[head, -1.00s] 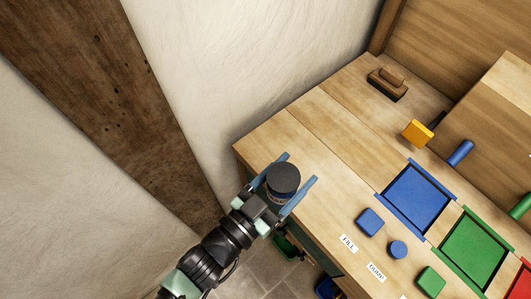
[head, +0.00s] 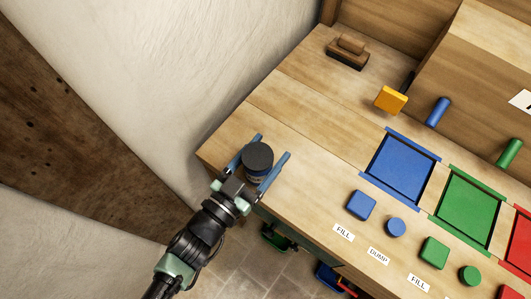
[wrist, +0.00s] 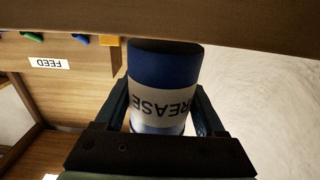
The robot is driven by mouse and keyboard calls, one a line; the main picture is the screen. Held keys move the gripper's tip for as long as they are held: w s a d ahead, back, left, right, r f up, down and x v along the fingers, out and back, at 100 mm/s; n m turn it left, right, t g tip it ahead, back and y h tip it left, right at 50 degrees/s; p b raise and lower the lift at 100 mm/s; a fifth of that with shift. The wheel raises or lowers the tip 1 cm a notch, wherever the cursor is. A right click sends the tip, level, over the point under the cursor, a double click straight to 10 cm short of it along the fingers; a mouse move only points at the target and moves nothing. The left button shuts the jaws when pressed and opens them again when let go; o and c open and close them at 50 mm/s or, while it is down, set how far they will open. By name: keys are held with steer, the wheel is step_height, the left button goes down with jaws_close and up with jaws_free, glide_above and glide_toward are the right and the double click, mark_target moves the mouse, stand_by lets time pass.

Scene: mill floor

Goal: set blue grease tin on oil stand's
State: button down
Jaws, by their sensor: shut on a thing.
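The grease tin (head: 258,158) has a dark lid and a blue body. In the wrist view the blue tin (wrist: 163,72) shows a white band with the letters "REASE" upside down. My gripper (head: 262,162) is shut on the tin, with one blue finger on each side of it. In the head view the tin is over the left front corner of the wooden bench; the height between them is hard to tell. No oil stand can be made out in either view.
The wooden bench (head: 290,115) carries a blue framed square (head: 403,170), a green framed square (head: 467,207), a blue block (head: 361,205), a yellow block (head: 390,99) and a brush-like wooden item (head: 348,52). A pale wall (head: 170,70) stands close on the left.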

steer(key=shift+f, duration=0.3)
steer(key=shift+f, duration=0.15)
jaws_free()
